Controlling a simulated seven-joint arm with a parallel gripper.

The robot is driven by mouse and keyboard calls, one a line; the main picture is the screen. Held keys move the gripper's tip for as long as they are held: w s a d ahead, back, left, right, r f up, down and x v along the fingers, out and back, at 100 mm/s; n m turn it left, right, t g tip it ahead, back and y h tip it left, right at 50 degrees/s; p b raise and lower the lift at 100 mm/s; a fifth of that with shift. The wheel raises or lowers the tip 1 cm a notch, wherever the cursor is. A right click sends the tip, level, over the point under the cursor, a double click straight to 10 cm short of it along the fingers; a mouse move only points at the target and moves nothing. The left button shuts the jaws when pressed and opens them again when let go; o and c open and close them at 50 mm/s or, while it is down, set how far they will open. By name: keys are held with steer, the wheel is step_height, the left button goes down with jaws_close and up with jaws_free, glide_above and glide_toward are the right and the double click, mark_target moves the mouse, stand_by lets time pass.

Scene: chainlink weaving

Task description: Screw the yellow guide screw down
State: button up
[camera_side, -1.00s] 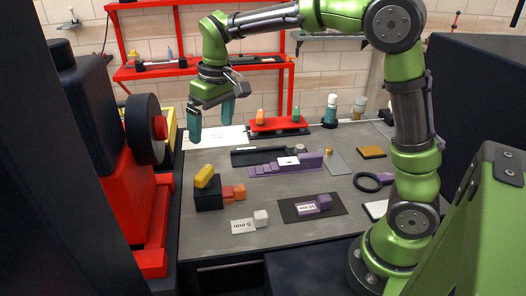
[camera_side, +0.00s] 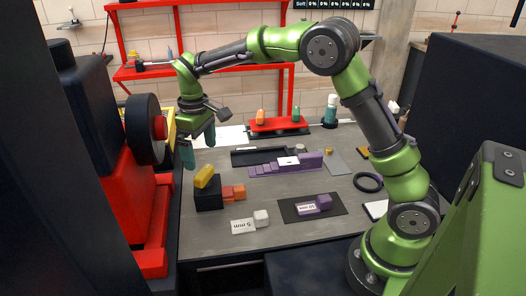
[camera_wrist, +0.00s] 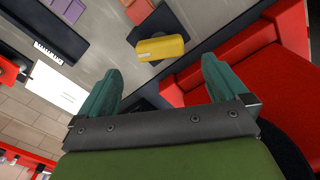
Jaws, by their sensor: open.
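The yellow guide screw (camera_side: 204,177) sits on top of a black block (camera_side: 209,196) at the left of the table. It also shows in the wrist view (camera_wrist: 162,48), beyond the fingertips and between their lines. My gripper (camera_side: 199,145) is open and empty, above and a little behind the yellow piece, with its teal fingers apart. In the wrist view my gripper (camera_wrist: 159,82) has clear space between its fingers. It does not touch the screw. The orange block (camera_side: 233,192) is beside the black block on its right.
A red machine with a black wheel (camera_side: 146,129) stands close on the left of my gripper. A red shelf (camera_side: 160,70) is behind.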

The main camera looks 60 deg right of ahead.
mark_target(204, 171)
step_height(204, 171, down, 7)
steer(key=shift+r, duration=0.1)
stand_by(0.3)
steer(key=c, duration=1)
